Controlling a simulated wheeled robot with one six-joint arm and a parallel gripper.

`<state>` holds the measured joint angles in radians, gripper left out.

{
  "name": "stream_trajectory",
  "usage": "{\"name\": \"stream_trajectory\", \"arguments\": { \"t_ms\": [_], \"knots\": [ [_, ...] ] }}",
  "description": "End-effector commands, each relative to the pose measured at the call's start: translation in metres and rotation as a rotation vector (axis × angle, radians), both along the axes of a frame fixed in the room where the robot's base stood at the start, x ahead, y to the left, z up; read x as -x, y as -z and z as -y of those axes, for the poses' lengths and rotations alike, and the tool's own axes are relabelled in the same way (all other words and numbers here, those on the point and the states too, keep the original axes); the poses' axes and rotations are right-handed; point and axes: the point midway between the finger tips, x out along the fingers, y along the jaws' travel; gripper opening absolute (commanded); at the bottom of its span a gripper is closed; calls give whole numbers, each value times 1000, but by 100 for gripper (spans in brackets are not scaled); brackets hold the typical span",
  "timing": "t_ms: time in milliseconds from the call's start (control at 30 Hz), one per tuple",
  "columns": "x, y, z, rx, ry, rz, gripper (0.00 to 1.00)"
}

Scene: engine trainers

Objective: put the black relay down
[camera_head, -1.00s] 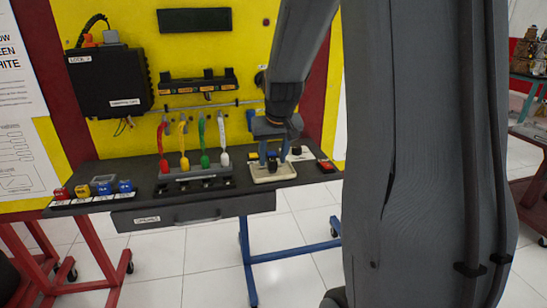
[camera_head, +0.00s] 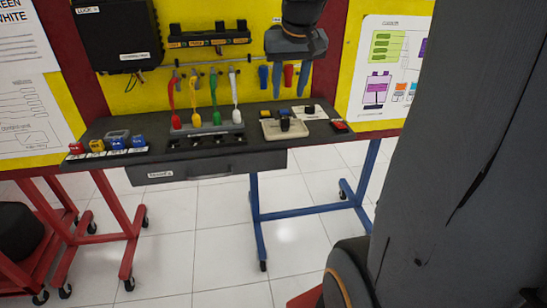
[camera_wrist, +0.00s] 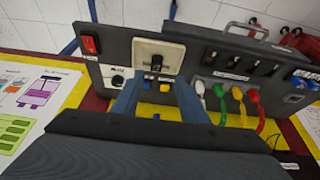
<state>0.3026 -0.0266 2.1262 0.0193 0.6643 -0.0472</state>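The black relay (camera_head: 284,125) stands on a beige plate (camera_head: 271,130) near the right part of the dark bench shelf. In the wrist view the relay (camera_wrist: 156,61) also shows on the beige plate (camera_wrist: 160,45), apart from my fingers. My gripper (camera_head: 290,93) has two blue fingers spread apart with nothing held between them. It is raised above and behind the plate, close to the yellow panel. In the wrist view my gripper (camera_wrist: 157,97) points toward the shelf.
A white plate with a black knob (camera_head: 310,109) and a red switch (camera_head: 339,126) sit right of the beige plate. Red, yellow, green and white cables (camera_head: 215,118) stand to its left. Small coloured blocks (camera_head: 118,142) line the shelf's left end.

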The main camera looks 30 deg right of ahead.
Motion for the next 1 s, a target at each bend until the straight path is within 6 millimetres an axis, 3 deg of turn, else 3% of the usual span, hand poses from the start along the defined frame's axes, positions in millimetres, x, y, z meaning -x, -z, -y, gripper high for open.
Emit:
{"name": "stream_trajectory", "arguments": {
  "t_ms": [67, 200, 300, 400, 500, 600, 1000],
  "knots": [
    [14, 27, -25, -14, -36, -46, 40],
    [63, 91, -84, -40, -126, -164, 40],
    [107, 130, -118, -49, -187, -249, 40],
    [144, 156, -139, -53, -232, -313, 40],
    [167, 170, -147, -53, -257, -349, 40],
    [174, 174, -150, -53, -264, -361, 40],
    [173, 173, -150, -53, -262, -359, 40]
  ]
}}
